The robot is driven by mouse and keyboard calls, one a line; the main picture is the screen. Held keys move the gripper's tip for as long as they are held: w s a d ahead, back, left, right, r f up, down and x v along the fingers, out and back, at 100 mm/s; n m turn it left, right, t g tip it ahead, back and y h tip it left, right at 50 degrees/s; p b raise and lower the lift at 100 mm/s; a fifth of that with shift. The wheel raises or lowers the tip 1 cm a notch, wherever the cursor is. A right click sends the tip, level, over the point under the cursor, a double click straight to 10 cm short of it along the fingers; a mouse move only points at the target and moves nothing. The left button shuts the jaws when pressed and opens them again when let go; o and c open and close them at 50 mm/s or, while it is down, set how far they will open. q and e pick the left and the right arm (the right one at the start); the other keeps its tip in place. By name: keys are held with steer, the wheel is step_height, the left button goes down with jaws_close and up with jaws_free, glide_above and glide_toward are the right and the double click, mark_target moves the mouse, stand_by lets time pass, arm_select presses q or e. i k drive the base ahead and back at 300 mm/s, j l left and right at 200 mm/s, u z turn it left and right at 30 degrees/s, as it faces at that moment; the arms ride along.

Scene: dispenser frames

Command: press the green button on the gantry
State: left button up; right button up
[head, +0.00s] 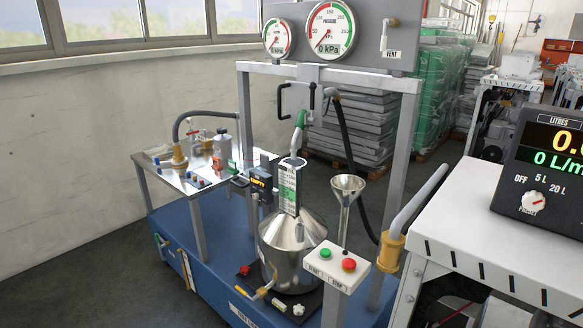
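The box stands at the front of the grey gantry (403,125), to the right of a shiny steel measuring can (290,254). Nothing covers the green button. Neither of my grippers shows in the head view.
A steel funnel (347,186) stands just behind the control box. A hose nozzle (299,130) hangs above the can. A white cabinet (480,225) with a litre display (553,150) stands at right. A small side table (180,178) stands at left. Floor is clear at lower left.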

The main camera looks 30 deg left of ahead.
mark_target(326, 253)
steer(key=u, duration=0.95)
